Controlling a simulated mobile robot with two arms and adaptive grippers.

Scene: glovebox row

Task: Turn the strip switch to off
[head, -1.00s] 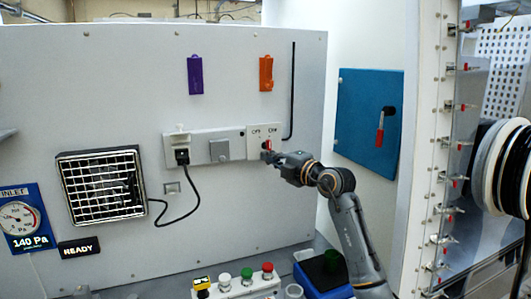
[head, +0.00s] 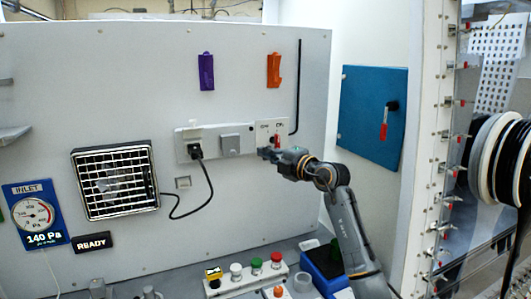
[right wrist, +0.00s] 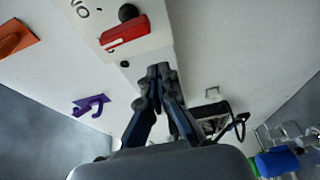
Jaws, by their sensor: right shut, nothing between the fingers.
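The strip switch is a small red lever (head: 277,137) on a white plate (head: 262,130) with OFF and ON labels, at the right end of the wall strip. In the head view the lever stands roughly upright under the ON label. The right wrist view shows the red lever (right wrist: 125,33) beside a round black knob, ahead of my fingers. My right gripper (head: 264,152) is shut and empty, just below and left of the lever. In the right wrist view its fingertips (right wrist: 159,70) look apart from the lever. My left gripper is out of view.
The strip (head: 232,144) carries a black plug (head: 196,150) with a hanging cord, left of my gripper. Purple (head: 206,70) and orange (head: 274,69) hooks are above. A blue panel (head: 362,110) is at right. A button box (head: 247,276) and blue bin (head: 325,275) stand below.

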